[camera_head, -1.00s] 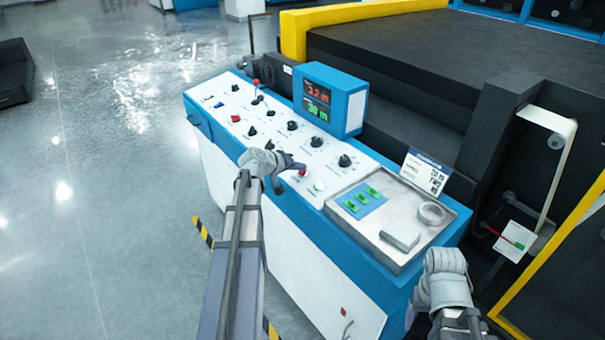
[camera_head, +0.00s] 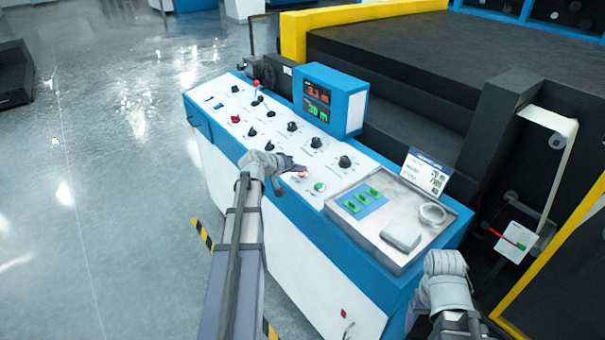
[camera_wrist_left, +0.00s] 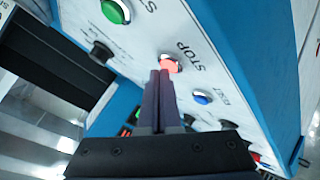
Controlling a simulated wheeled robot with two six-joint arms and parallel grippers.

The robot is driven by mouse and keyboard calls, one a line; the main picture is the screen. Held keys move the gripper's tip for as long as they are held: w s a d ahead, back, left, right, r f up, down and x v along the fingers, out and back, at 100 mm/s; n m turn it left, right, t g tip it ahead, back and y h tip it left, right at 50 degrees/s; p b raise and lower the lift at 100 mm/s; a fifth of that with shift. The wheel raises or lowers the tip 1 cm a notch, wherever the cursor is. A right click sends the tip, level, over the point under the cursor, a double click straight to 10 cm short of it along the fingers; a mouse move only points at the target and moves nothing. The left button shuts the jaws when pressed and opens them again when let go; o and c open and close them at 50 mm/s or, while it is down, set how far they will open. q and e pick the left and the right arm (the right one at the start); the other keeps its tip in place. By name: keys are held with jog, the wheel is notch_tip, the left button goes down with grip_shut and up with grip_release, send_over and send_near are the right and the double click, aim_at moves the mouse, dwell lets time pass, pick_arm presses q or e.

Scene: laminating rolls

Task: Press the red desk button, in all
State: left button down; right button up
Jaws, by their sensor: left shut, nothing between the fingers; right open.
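The red desk button (camera_head: 302,175) is on the white control panel and looks lit bright red. In the left wrist view the red button (camera_wrist_left: 170,65) has a metal ring and the word STOP beside it. My left gripper (camera_head: 299,167) is shut and empty, its fingertips right at the button. In the left wrist view the shut fingers (camera_wrist_left: 160,73) overlap the button's near edge; I cannot tell whether they touch it. My right gripper (camera_head: 446,264) is open at the desk's front right corner; its fingers are mostly hidden.
A green button (camera_head: 319,186) is close beside the red one. Black knobs (camera_head: 344,161) and a red-tipped lever (camera_head: 257,85) stand on the panel. A display box (camera_head: 340,100) rises behind. A metal tray (camera_head: 385,256) with a tape roll (camera_head: 432,213) is at the right.

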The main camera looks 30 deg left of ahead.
dwell(0.4)
pick_arm(q)
jog(key=shift+s+r+p, duration=0.1)
jog(key=shift+r+p, duration=0.6)
jog(key=shift+p, duration=0.1)
jog(key=shift+r, duration=0.15)
jog(key=r+p, duration=0.4)
jog(key=p, duration=0.1)
jog(key=shift+s+a+r, duration=0.2)
jog(key=shift+s+r, duration=0.15)
jog(key=shift+s, duration=0.05)
jog(key=shift+f, duration=0.1)
dwell(0.3)
